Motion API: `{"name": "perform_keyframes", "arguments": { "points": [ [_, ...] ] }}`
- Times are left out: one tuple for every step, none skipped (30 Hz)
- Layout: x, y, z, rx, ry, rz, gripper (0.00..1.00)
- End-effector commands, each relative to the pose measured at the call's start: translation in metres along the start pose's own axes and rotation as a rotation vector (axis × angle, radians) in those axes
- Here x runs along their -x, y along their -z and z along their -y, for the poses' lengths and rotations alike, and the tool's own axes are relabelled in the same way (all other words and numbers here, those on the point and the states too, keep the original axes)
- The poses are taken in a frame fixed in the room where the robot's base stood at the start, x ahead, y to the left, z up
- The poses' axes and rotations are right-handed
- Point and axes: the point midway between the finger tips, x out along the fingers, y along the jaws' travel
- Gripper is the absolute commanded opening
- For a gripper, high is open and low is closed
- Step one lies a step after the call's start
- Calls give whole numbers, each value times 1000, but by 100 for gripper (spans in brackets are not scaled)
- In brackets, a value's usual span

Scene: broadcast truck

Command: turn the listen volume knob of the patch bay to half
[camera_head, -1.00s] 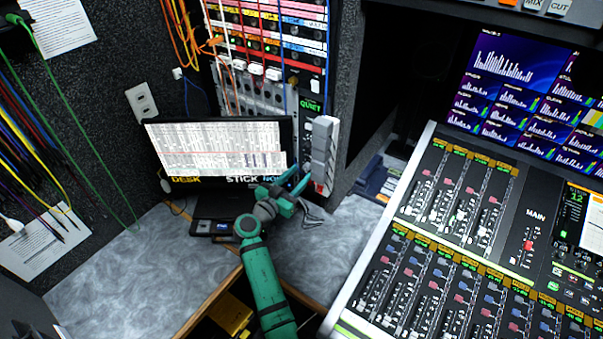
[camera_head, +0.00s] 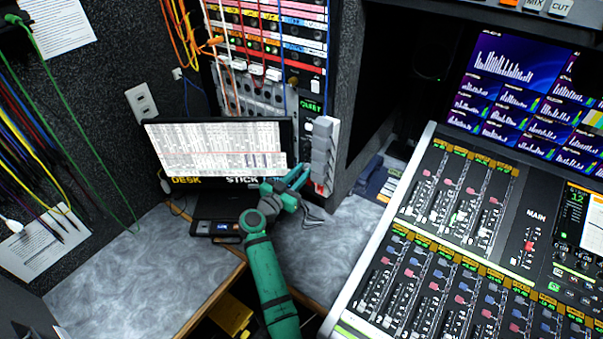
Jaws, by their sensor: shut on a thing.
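The patch bay (camera_head: 268,45) is the upright rack at top centre, with coloured label strips, rows of sockets and plugged cables. My gripper (camera_head: 299,176) is at the lower right of the rack, by the right end of the monitor. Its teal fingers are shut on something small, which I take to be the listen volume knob. The knob itself is hidden behind the fingers, so its setting cannot be read. The gripper's grey side part points down and right.
A monitor (camera_head: 218,150) showing a grid stands left of my gripper. A light grey block (camera_head: 323,152) juts out close to its right. A mixing console (camera_head: 440,240) fills the right side. The grey desk top (camera_head: 150,270) is mostly clear at left.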

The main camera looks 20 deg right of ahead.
Motion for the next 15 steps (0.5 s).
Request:
{"name": "perform_keyframes", "arguments": {
  "points": [
    [0,0,1,11,1,0,0],
    [0,0,1,22,1,0,0],
    [0,0,1,38,1,0,0],
    [0,0,1,52,2,0,0],
    [0,0,1,68,2,0,0],
    [1,0,1,92,2,0,0],
    [1,0,1,111,2,0,0],
    [1,0,1,133,2,0,0],
    [1,0,2,164,2,0,0],
    [1,0,2,189,2,0,0],
    [1,0,2,214,2,0,0],
    [1,0,2,250,2,0,0],
    [1,0,2,278,2,-1,0],
    [1,0,2,306,2,-1,0],
    [1,0,2,344,3,-1,0]
  ]
}}
